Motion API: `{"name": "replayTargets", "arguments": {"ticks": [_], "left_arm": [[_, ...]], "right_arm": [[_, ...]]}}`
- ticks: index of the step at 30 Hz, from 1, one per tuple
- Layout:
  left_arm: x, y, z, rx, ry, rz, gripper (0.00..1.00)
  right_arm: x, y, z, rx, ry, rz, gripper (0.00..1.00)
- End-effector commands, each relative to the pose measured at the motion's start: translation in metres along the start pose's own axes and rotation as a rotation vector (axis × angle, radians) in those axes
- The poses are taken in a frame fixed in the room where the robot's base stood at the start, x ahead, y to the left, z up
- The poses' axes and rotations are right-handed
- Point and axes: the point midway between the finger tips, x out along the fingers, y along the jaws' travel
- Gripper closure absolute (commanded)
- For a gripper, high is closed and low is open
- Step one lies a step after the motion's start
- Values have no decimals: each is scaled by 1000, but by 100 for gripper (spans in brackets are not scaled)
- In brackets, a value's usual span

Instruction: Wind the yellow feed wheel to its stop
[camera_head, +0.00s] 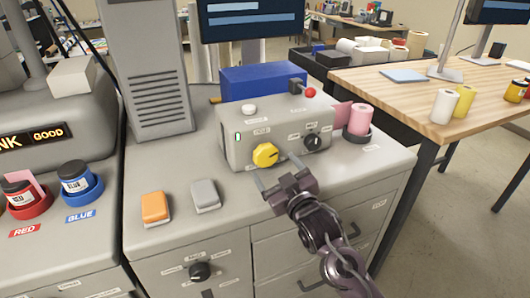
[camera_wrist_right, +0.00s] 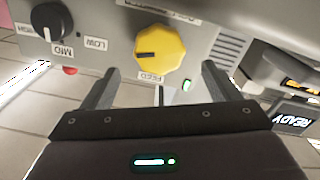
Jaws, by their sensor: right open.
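The yellow feed wheel (camera_head: 265,154) is a lobed knob on the front face of the grey laminator (camera_head: 232,147). In the right wrist view the wheel (camera_wrist_right: 160,50) shows a dark pointer mark on its left side, with the word FEED below it. My right gripper (camera_head: 272,172) is just in front of the wheel and a little below it, apart from it. In the right wrist view its two fingers (camera_wrist_right: 158,80) are spread, with the wheel beyond the gap between them. Nothing is between the fingers. My left gripper does not show.
A black selector knob (camera_head: 312,142) sits right of the wheel, and a red-tipped lever (camera_head: 310,93) rises behind. An orange block (camera_head: 155,207) and a grey block (camera_head: 205,194) lie on the cabinet top at left. A pink roll (camera_head: 359,120) stands at right.

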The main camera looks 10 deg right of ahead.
Motion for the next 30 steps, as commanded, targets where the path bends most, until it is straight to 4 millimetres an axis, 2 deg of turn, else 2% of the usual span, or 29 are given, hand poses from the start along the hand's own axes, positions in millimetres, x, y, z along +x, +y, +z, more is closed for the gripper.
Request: {"name": "replayTargets", "arguments": {"ticks": [3, 10, 15, 22, 30], "left_arm": [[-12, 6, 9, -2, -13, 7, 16], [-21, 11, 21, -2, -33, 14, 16], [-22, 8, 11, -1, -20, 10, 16], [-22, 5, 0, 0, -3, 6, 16], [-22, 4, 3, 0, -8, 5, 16]], "right_arm": [[21, 1, -5, 0, 1, 0, 18], [51, 0, -3, 0, 1, -1, 18], [58, 0, -1, -1, 1, -1, 18], [59, 0, 0, -1, 1, -1, 18], [59, 0, 0, 0, 1, -1, 53]]}}
